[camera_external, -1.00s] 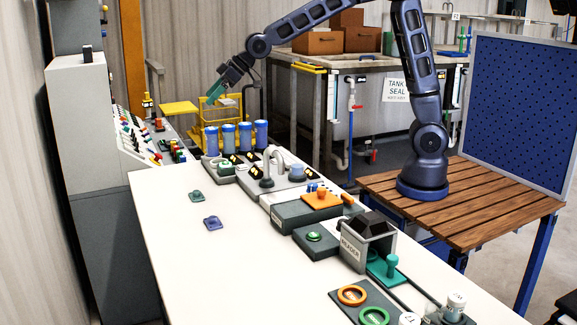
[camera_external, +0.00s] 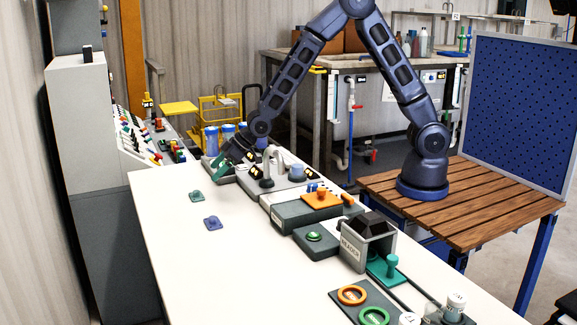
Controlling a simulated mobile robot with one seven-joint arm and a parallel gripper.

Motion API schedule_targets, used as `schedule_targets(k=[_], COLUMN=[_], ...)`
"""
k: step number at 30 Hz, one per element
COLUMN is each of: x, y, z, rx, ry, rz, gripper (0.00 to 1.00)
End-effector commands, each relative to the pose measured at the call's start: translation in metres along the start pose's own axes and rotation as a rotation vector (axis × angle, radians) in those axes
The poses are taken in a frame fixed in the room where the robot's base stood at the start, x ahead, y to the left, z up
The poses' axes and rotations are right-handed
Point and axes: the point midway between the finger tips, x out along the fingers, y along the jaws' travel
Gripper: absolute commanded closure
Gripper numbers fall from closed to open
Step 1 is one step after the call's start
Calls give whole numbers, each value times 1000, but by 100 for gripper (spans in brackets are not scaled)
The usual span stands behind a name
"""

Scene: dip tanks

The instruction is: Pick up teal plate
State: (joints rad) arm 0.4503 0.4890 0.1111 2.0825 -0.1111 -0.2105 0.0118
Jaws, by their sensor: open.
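A small teal plate (camera_external: 196,197) with a raised middle lies flat on the white table, toward its far left. My gripper (camera_external: 219,164) is open, with teal fingertips pointing down and left. It is above the far end of the table, beyond and to the right of this plate, and apart from it. Nothing shows between its fingers, though they are small in the picture. Another teal plate (camera_external: 376,272) with an upright knob sits at the reader box, nearer the camera.
A blue-purple plate (camera_external: 213,223) lies just nearer than the small teal one. Grey fixtures, an orange plate (camera_external: 322,200) and a reader box (camera_external: 355,247) line the table's right side. Blue cylinders (camera_external: 211,141) stand beyond my gripper. The table's left and front are clear.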

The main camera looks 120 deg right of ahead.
Motion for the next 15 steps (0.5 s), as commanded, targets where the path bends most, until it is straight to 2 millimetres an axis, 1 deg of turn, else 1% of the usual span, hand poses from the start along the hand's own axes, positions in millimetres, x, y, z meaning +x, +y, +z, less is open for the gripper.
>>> schedule_targets(k=[10, 15], x=[42, 53], y=[-1, -1], z=[1, 1], rx=[-1, -1], ry=[-1, 0], rz=[-1, -1], gripper=[8, 8])
